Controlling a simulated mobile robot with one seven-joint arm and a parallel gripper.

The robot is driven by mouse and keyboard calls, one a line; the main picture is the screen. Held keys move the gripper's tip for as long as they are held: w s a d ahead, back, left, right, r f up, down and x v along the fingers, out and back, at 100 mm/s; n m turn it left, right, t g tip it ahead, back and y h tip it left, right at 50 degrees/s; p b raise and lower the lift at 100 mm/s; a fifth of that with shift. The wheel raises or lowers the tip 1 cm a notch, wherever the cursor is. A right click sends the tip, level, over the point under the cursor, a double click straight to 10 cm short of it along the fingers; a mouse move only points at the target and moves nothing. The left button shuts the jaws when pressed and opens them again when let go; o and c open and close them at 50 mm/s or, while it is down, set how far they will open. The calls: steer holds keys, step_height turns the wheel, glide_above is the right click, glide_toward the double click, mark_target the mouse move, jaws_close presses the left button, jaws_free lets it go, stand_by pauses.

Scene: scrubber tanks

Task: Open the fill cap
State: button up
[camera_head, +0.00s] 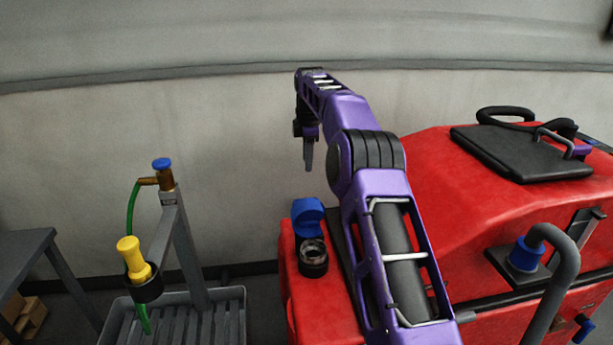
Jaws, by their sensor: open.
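A blue cap (308,217) stands tilted up at the back of a black round filler neck (312,260) on the left end of the red scrubber (430,180). The neck's round mouth shows uncovered from above, so the cap looks swung open. My gripper (308,158) hangs pointing down, higher in the picture than the cap and apart from it. It is open and empty. The purple arm crosses in front of the scrubber and hides part of its left side.
A tap with a blue knob (162,164) and green hose stands over a grey drain basin (180,325). A yellow nozzle (131,255) sits in a black holder. A grey table (25,250) is at far left. A grey bent pipe (560,260) is at right. The wall is close behind.

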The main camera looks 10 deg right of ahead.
steer(key=v, duration=0.3)
steer(key=shift+r, duration=0.4)
